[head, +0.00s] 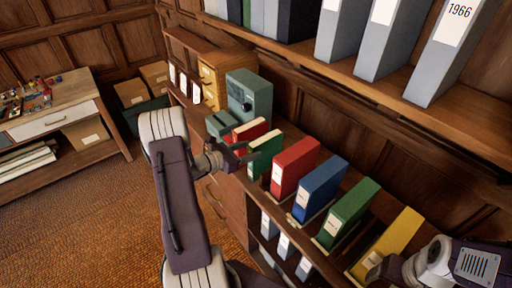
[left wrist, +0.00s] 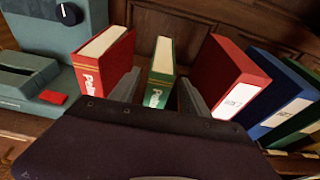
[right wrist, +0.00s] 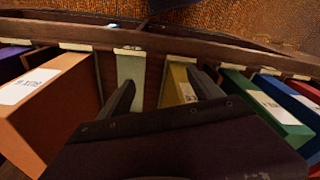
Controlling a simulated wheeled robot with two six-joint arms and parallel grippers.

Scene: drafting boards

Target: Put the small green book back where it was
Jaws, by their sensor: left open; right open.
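The small green book (head: 265,153) stands upright on the shelf between a small red book (head: 250,130) and a larger red binder (head: 295,167). My left gripper (head: 241,154) is open at the green book. In the left wrist view the green book (left wrist: 161,74) shows between the two open fingers (left wrist: 158,92), with no clear contact visible. My right gripper (right wrist: 165,88) is open and empty at the right end of the row, by the yellow binder (head: 395,240). The yellow binder also shows in the right wrist view (right wrist: 180,85), between the fingers and lower down.
A blue binder (head: 320,188) and a green binder (head: 347,212) stand right of the red binder. A grey-green machine (head: 249,96) stands left of the books. Grey files (head: 391,40) line the shelf above. A side table (head: 55,118) is at far left.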

